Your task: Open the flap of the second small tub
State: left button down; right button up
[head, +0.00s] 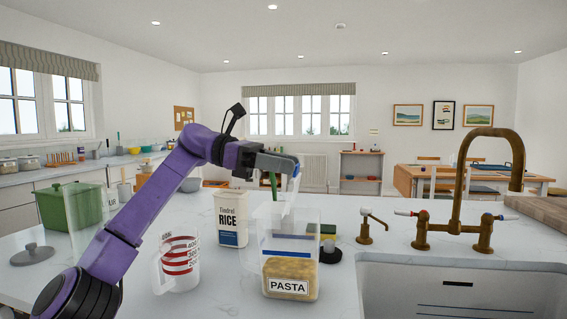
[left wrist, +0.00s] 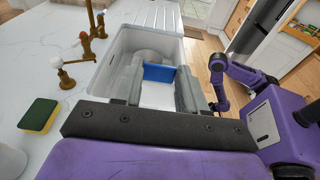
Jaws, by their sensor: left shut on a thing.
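A clear tub labelled PASTA (head: 290,275) stands on the counter, part filled with pasta and marked with a blue stripe. My left gripper (head: 286,166) is above this tub, shut on a thin piece with blue on it. In the left wrist view a blue piece (left wrist: 158,73) sits between the fingers of my left gripper (left wrist: 158,95). A pale translucent panel (head: 287,192) rises from the tub to the gripper, seemingly its flap. My right arm shows in the left wrist view; its gripper (left wrist: 221,105) is small and its jaws are unclear.
A measuring jug (head: 181,265) and a rice carton (head: 231,221) stand left of the tub. A green pot (head: 72,205) is farther left. A sponge (left wrist: 38,114), brass tap (head: 459,200) and white sink (head: 450,280) are on the right.

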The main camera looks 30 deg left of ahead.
pick_arm(q)
jog(key=shift+w+f, duration=0.15)
jog(key=shift+f, duration=0.25)
jog(key=c, duration=0.6)
grip_release()
jog(key=shift+a, duration=0.25)
jog(key=shift+r, duration=0.15)
jog(key=shift+a+r, duration=0.15)
jog(key=shift+a, duration=0.15)
jog(key=p+v, duration=0.2)
jog(key=v, duration=0.8)
jog(key=shift+d, duration=0.1)
